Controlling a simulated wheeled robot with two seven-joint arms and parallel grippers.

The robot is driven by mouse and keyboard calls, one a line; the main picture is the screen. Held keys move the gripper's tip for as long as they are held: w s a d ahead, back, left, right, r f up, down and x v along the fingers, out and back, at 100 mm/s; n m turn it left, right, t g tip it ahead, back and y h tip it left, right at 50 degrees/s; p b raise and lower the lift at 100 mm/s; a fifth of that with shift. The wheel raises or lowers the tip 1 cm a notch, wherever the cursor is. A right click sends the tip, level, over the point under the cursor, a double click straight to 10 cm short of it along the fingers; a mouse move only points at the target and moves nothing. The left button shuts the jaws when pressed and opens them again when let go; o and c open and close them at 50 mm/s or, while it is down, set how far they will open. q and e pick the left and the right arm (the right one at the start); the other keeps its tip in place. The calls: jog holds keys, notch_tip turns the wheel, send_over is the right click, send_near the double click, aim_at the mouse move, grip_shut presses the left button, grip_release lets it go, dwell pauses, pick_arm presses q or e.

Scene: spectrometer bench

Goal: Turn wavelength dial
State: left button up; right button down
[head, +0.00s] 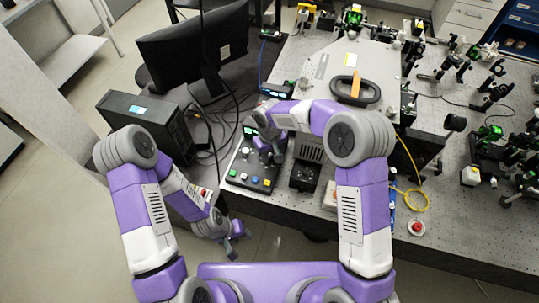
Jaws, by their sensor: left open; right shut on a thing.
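A dark control box (240,181) lies on the near left part of the bench, with a row of coloured buttons, a small green display (249,131) and a light knob (245,153). My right gripper (274,157) reaches down to the right part of this box and is shut on what appears to be the wavelength dial. The dial itself is hidden by the fingers, so its turn angle cannot be read. My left gripper (232,247) is open and empty, low in front of the bench edge, well apart from the box.
A black box (150,122) and a monitor (193,50) with loose cables stand to the left. A large grey housing (335,60) with a black handle lies behind my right arm. Optics crowd the right. A red button (416,227) and yellow cable (412,200) lie near the front edge.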

aim_at(270, 157)
jog(key=n, duration=0.3)
jog(key=shift+w+r+n, duration=0.1)
jog(key=shift+n, duration=0.3)
jog(key=n, duration=0.4)
dwell(0.4)
jog(key=c, duration=0.9)
grip_release()
notch_tip(270, 157, up, 8)
jog(key=shift+f, duration=0.2)
